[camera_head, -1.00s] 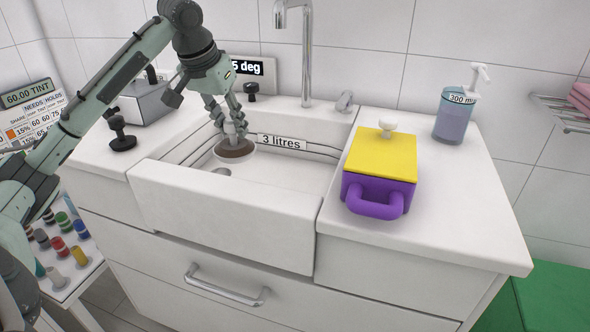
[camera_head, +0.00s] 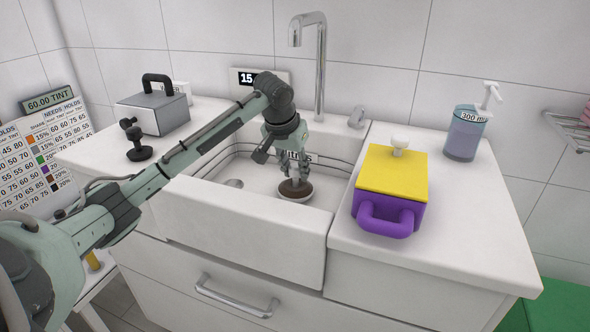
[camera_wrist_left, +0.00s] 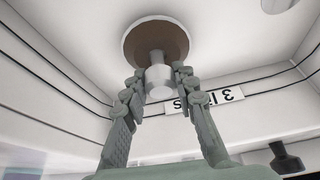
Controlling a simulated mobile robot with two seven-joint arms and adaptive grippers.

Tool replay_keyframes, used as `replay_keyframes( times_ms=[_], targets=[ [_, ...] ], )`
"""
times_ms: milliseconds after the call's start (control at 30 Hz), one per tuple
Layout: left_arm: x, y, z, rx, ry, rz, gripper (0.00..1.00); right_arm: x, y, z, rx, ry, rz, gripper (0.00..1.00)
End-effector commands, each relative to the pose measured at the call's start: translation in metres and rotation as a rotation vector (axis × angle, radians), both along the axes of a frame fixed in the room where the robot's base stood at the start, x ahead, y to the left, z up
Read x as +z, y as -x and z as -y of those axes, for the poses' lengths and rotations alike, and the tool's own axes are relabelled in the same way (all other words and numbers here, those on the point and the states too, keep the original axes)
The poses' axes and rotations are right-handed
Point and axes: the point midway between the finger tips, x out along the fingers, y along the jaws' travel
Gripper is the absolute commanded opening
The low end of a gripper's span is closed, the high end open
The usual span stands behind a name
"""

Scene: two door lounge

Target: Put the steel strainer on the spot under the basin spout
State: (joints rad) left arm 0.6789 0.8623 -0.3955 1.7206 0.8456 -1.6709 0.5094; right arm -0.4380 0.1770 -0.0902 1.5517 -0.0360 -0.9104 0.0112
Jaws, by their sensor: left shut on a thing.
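My left gripper (camera_head: 299,172) is shut on the grey knob of what I take to be the steel strainer (camera_head: 294,188), a round piece with a brown top and pale rim. It is low inside the white basin (camera_head: 255,233); I cannot tell whether it touches the floor. In the left wrist view the gripper (camera_wrist_left: 160,82) closes on the knob, with the strainer's disc (camera_wrist_left: 140,42) beyond. The chrome spout (camera_head: 296,40) hangs above and behind. The spot itself cannot be made out. My right gripper is out of view.
A small round metal fitting (camera_head: 233,183) lies on the basin floor, left of the strainer. The purple box with yellow lid (camera_head: 392,185) stands on the right counter, near the soap bottle (camera_head: 465,135). A grey metal box (camera_head: 153,113) is on the left counter.

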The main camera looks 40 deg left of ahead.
Motion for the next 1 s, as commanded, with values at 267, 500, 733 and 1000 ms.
replay_keyframes(
  times_ms=[267, 500, 733, 1000],
  targets=[
    [-0.003, 0.0, -0.001, 0.001, 0.0, 0.002, 0.0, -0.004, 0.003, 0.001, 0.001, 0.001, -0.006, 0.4],
    [-0.006, 0.0, 0.0, 0.001, 0.0, 0.002, 0.43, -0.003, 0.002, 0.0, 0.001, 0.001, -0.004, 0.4],
    [-0.005, 0.0, 0.0, 0.001, 0.0, 0.002, 0.48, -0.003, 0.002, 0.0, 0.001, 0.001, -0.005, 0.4],
    [0.01, 0.004, 0.0, 0.001, 0.0, 0.005, 0.48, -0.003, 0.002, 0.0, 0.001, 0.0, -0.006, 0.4]
  ],
)
